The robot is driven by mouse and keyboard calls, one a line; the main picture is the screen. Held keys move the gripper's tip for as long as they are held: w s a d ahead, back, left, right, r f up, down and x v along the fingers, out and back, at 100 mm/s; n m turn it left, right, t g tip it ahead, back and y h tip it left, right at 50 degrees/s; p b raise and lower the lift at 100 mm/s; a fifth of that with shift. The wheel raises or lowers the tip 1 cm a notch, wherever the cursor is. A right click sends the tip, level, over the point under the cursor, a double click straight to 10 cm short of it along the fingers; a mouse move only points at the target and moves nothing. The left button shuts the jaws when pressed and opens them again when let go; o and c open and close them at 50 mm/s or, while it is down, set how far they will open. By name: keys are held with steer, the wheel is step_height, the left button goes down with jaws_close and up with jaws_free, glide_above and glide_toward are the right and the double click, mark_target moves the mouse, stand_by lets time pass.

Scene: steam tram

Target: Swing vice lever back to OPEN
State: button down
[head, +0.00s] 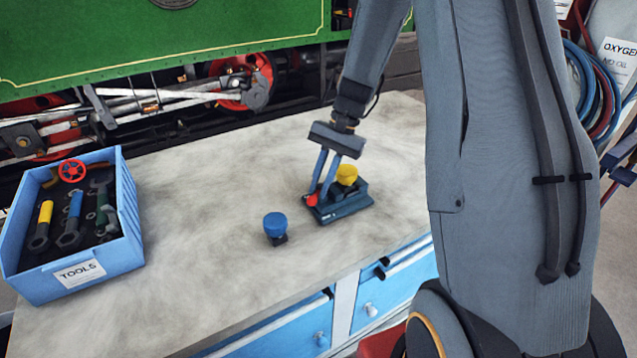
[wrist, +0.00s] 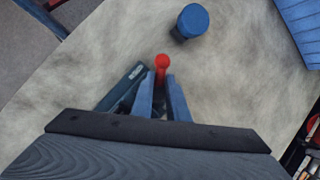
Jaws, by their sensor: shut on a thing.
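The vice (head: 345,207) is a small dark blue-green block on the bench top, with a yellow round-topped piece (head: 347,174) at it. The red-ended lever (head: 312,200) is at the vice's left side. My gripper (head: 319,190) reaches down to it, its two blue fingers shut on the lever. In the wrist view the red lever end (wrist: 162,62) sticks out past the fingertips, and part of the vice (wrist: 122,88) shows left of the fingers. The fingers hide the rest of the lever, and I cannot read any OPEN mark.
A blue-capped piece (head: 275,225) stands on the bench left of the vice. A blue TOOLS crate (head: 75,277) with several tools sits at the left end. The bench top (head: 215,185) between them is clear. A green steam tram (head: 150,50) stands behind.

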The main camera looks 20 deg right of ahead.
steer(key=shift+s+d+f+n+g, duration=0.15)
steer(key=shift+n+g, duration=0.1)
steer(key=shift+n, duration=0.35)
steer(key=shift+w+d+n+g, duration=0.1)
steer(key=shift+n+g, duration=0.15)
steer(key=shift+n, duration=0.35)
steer(key=c, duration=1.7)
jaws_free()
steer(key=shift+d, duration=0.1)
steer(key=shift+c, duration=0.2)
